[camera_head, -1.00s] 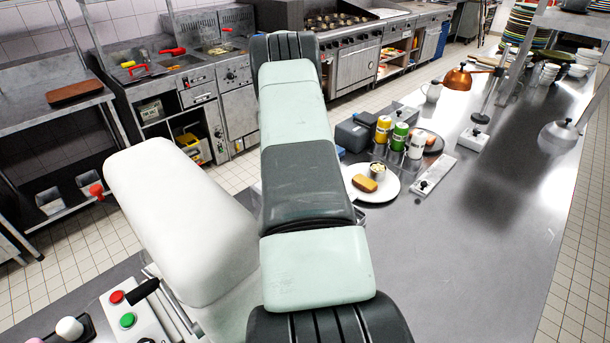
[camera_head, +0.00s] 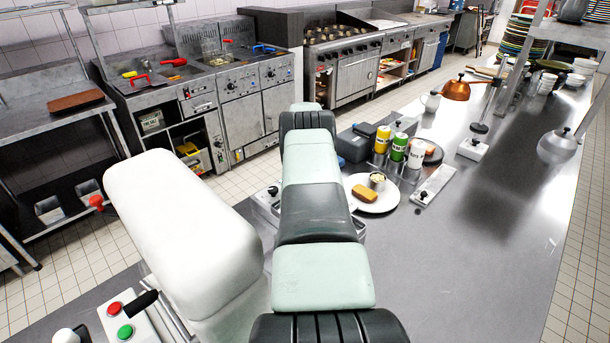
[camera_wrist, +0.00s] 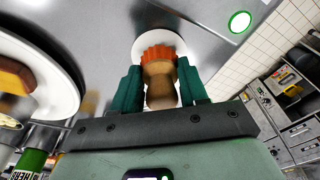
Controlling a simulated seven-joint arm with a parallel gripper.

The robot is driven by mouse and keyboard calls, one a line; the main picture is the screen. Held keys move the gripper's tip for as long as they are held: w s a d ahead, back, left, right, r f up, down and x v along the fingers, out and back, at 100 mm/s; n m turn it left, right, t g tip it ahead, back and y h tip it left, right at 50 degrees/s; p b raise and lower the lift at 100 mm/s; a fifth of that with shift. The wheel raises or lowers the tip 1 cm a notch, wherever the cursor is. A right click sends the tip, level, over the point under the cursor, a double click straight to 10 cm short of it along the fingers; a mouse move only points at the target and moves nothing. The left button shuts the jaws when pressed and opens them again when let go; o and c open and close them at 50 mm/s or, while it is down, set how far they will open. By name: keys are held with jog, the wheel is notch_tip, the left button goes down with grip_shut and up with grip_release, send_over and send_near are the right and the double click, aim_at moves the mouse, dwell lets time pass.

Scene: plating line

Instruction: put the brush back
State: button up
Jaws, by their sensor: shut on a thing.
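My gripper (camera_wrist: 160,82) shows in the wrist view with its dark green fingers shut on the brush (camera_wrist: 158,68). The brush has a tan wooden body and orange bristles, which point away from my wrist. A round white thing (camera_wrist: 176,42) shows behind the bristles. I cannot tell whether the brush touches it. In the head view my arm hides the gripper and the brush.
A white plate (camera_head: 385,199) with a bread piece and a small cup lies right of my arm. Yellow, green (camera_head: 399,146) and white bottles stand behind it. A box with red and green buttons (camera_head: 125,331) is at the lower left. The counter (camera_head: 470,255) is clear at right.

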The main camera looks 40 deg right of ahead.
jog(key=shift+f, duration=0.25)
jog(key=o, duration=0.9)
jog(key=shift+o, duration=0.2)
notch_tip(320, 180, up, 12)
jog(key=a, duration=0.1)
jog(key=shift+s, duration=0.45)
